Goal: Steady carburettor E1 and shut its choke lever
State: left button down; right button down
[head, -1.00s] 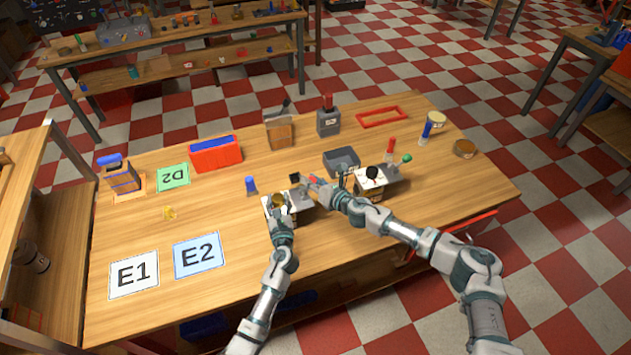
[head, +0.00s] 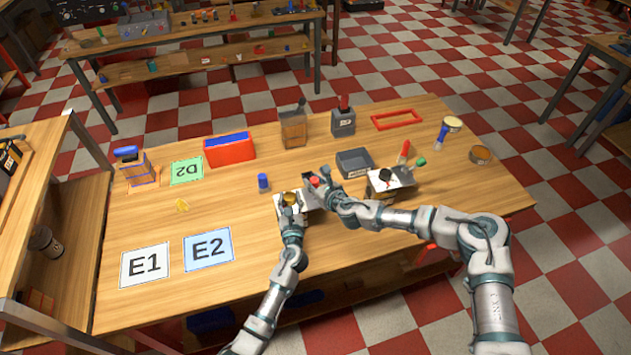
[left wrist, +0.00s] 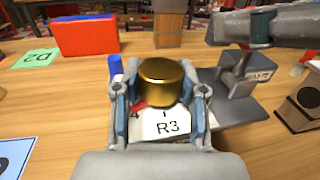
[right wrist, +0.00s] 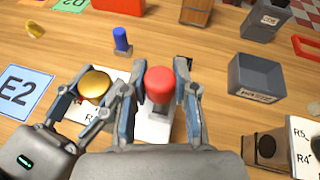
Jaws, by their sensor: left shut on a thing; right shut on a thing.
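A unit with a white plate marked R3 (left wrist: 168,128) and a grey body stands on the bench. No E1 mark shows on it; E1 is on a white card (head: 145,265) at front left. My left gripper (left wrist: 158,90) is shut on the unit's round brass knob (left wrist: 165,80), one finger on each side. My right gripper (right wrist: 160,88) is shut on a red-topped lever (right wrist: 160,82) on the same unit, right beside the left gripper. The red top also shows in the head view (head: 315,182). The lever's base is mostly hidden by the fingers.
A second unit marked R4 and R5 (right wrist: 300,148) stands close on the right. A grey tray (head: 354,162) is behind it, and a blue peg (head: 263,182) behind the R3 unit. The blue E2 card (head: 208,248) lies front left. The bench middle left is mostly clear.

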pick_arm(q)
jog(key=shift+r, duration=0.1)
pick_arm(e)
jog(key=shift+s+f, duration=0.1)
jog(key=shift+f, duration=0.15)
jog(key=c, duration=1.3)
grip_release()
pick_arm(q)
jog(key=shift+w, duration=0.1)
pick_arm(e)
jog(key=o, duration=0.4)
jog(key=shift+o, duration=0.2)
jog(key=shift+r, duration=0.15)
jog(key=v, duration=1.1)
jog(key=shift+s+d, duration=0.25)
jog(key=shift+d, duration=0.1)
pick_arm(q)
jog(key=c, duration=0.6)
grip_release()
